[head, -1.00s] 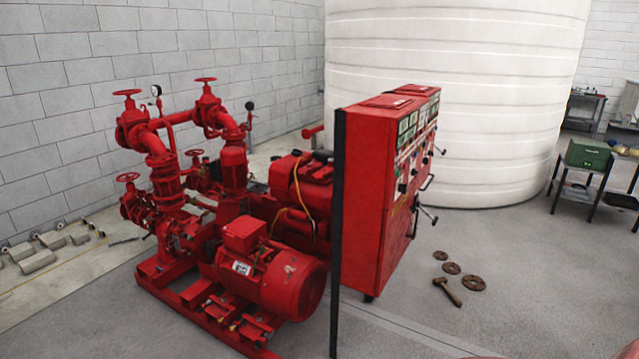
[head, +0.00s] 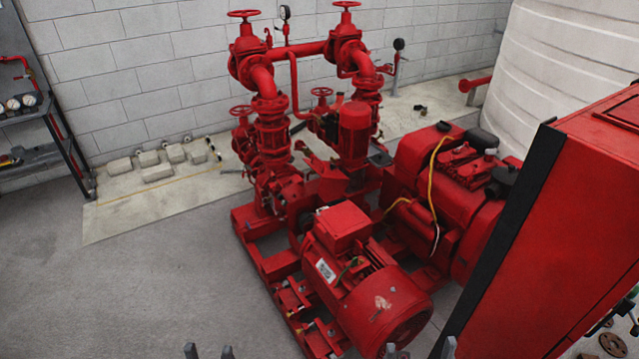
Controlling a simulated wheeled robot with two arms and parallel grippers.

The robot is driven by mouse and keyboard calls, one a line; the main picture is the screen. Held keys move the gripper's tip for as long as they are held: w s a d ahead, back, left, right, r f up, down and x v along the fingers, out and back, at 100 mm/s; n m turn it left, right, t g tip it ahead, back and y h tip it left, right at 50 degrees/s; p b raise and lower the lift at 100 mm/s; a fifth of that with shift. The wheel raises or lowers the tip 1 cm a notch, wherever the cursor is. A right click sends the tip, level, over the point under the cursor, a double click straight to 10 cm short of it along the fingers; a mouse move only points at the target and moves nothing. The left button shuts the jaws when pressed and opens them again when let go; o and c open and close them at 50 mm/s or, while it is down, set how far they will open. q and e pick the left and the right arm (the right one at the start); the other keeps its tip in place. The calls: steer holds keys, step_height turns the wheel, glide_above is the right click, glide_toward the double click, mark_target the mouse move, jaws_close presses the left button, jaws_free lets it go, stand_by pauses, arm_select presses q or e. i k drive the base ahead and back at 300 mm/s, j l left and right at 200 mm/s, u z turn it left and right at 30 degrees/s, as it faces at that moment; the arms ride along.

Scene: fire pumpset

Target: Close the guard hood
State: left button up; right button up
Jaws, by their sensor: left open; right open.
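The red pumpset stands on a red base frame (head: 272,262) on the floor ahead of me. Its red electric motor (head: 372,300) lies at the front, with a pump and pipes behind it. A tilted red plate-like part (head: 322,168) stands up between pump and motor; I cannot tell for sure that it is the guard hood. My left gripper (head: 208,352) shows only its fingertips at the bottom edge, apart and empty. My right gripper (head: 418,351) also shows only its fingertips at the bottom edge, apart, in front of the motor. Neither visibly touches the pumpset.
A tall red control cabinet (head: 585,200) with a black edge stands close at right. A red engine (head: 450,200) is beside the motor. A dark shelf (head: 48,135) with gauges is at far left. Grey floor (head: 130,290) left of the pumpset is clear.

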mark_target(333, 185)
steer(key=i+l+z, duration=0.2)
steer(key=i, duration=0.25)
steer(key=i+j+z, duration=0.2)
steer(key=z, duration=0.3)
steer(key=i+j+z, duration=0.1)
steer(key=j+z, duration=0.4)
